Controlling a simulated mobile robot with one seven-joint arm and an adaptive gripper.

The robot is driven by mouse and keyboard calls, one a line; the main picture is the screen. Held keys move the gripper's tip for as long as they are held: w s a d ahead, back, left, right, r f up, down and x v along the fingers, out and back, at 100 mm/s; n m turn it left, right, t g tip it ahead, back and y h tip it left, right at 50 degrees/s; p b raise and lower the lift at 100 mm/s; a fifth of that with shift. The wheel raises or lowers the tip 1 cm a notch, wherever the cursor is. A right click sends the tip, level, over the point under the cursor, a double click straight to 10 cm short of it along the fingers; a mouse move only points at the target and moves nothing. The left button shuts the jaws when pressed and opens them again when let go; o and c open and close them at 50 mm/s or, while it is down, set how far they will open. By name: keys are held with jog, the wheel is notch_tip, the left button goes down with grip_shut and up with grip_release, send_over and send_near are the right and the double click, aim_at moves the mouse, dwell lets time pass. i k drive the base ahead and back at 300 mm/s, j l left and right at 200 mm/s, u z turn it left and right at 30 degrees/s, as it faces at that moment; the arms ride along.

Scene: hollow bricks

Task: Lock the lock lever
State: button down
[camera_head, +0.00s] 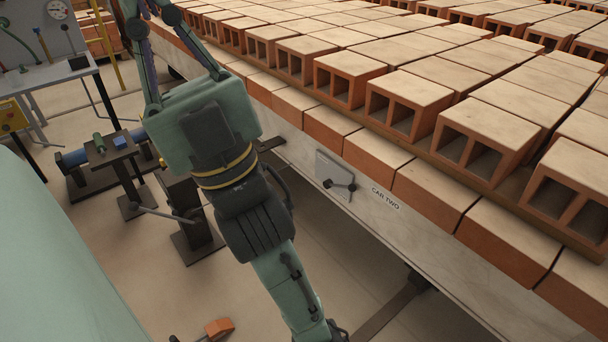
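A grey plate (333,172) with a small dark handle (341,185) is fixed to the side of the brick car. A grey lever rod (160,213) sticks out to the left from a dark post (190,215) on the floor. No label shows which of these is the lock lever. My gripper (141,12) is large and close to the camera, with its green fingers reaching to the top left. My wrist and arm hide part of the post area.
The car (450,237), marked CAR TWO, carries rows of hollow bricks (398,102) on the right. A bench (45,74) with a gauge stands at the top left. A small stand (112,150) is left of my gripper. An orange block (219,328) lies on the floor.

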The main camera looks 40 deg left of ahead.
aim_at(328, 184)
jog(key=i+j+u, duration=0.1)
jog(key=u, duration=0.4)
jog(key=i+u, duration=0.3)
jog(key=u, duration=0.15)
jog(key=i+l+u, duration=0.1)
jog(key=u, duration=0.4)
jog(key=i+l+u, duration=0.15)
jog(key=i+u, duration=0.3)
jog(key=k, duration=0.05)
